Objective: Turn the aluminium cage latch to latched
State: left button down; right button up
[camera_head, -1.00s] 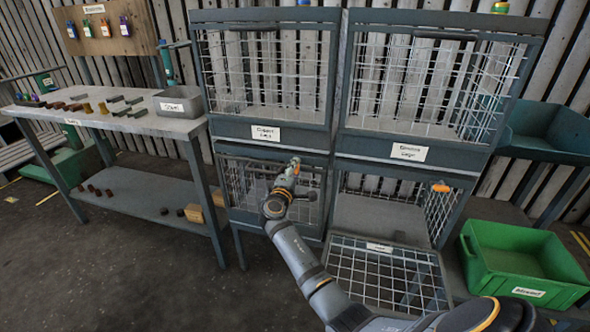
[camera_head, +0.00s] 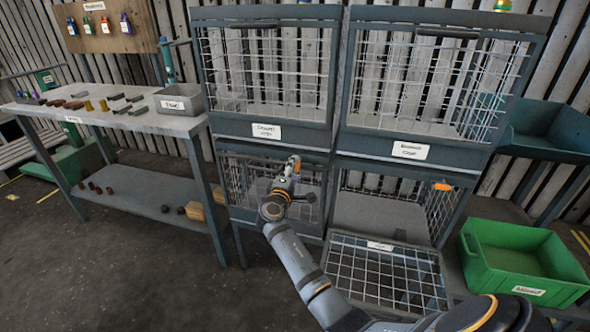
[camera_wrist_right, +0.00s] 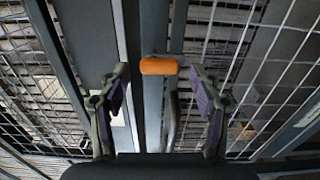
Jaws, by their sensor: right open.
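An orange-tipped latch handle (camera_wrist_right: 158,66) shows in the right wrist view, mounted on a grey upright between two mesh panels. It lies between the spread fingertips of my right gripper (camera_wrist_right: 158,82), with a gap on both sides. In the head view my right gripper (camera_head: 292,164) is in front of the lower left cage (camera_head: 230,185), near its right upper side, and hides the latch there. The lower-row label beside it is hidden, so I cannot read which metal it names. My left gripper is not in view.
Two closed cages are above. A green bin (camera_head: 520,260) stands right. A workbench (camera_head: 150,122) with small parts stands left.

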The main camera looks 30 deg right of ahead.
jog(key=v, duration=0.6)
